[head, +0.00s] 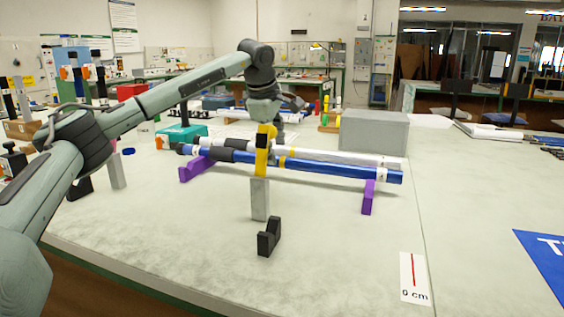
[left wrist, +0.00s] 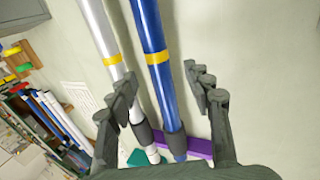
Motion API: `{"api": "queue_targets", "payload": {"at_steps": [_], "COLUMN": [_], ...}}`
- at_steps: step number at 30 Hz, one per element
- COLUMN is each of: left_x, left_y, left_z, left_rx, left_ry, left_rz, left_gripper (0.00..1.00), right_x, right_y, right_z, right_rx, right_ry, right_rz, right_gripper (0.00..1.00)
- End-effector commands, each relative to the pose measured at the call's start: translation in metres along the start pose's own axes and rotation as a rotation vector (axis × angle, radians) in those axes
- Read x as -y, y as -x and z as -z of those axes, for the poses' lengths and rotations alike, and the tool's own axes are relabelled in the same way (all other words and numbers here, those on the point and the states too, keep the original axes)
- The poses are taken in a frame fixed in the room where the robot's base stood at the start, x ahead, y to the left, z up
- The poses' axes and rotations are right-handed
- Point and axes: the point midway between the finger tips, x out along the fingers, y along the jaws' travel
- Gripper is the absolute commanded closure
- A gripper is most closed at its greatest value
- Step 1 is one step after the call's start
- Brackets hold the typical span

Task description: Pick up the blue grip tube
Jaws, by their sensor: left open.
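The blue grip tube (head: 335,171) lies across two purple supports (head: 368,196), with a yellow band near its middle and dark grips toward its left end. A white tube (head: 345,157) with a similar yellow band lies just behind it, nearly parallel. My left gripper (head: 278,112) is over the tubes, its fingertips partly hidden in the head view. In the left wrist view the open left gripper (left wrist: 160,76) has the blue tube (left wrist: 152,30) between its fingers as seen from above, and the white tube (left wrist: 98,25) passes by the left finger. Contact is not visible. My right gripper is not in view.
A grey post with a yellow and black top (head: 260,190) stands in front of the tubes. A black bracket (head: 268,238) is nearer. A grey box (head: 374,132) stands behind, and a teal case (head: 182,135) at the left. The table's right front is mostly clear.

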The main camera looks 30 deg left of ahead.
Motion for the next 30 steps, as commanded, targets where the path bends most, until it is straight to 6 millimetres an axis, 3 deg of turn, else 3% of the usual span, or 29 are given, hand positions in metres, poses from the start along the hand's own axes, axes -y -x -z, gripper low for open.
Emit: {"api": "queue_targets", "payload": {"at_steps": [9, 17, 30], "left_x": [-0.001, -0.001, -0.001], "left_y": [-0.043, -0.046, -0.045], "left_z": [0.003, 0.003, 0.003], "left_rx": [0.0, 0.0, 0.0], "left_ry": [0.0, 0.0, 0.0], "left_rz": [0.001, -0.001, -0.001], "left_gripper": [0.49, 0.49, 1.0], "right_x": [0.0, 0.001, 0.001], "right_y": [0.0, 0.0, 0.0], "right_z": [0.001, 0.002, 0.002], "right_rx": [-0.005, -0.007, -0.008], "right_ry": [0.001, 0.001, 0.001], "right_rz": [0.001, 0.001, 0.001], "right_gripper": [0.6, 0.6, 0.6]}}
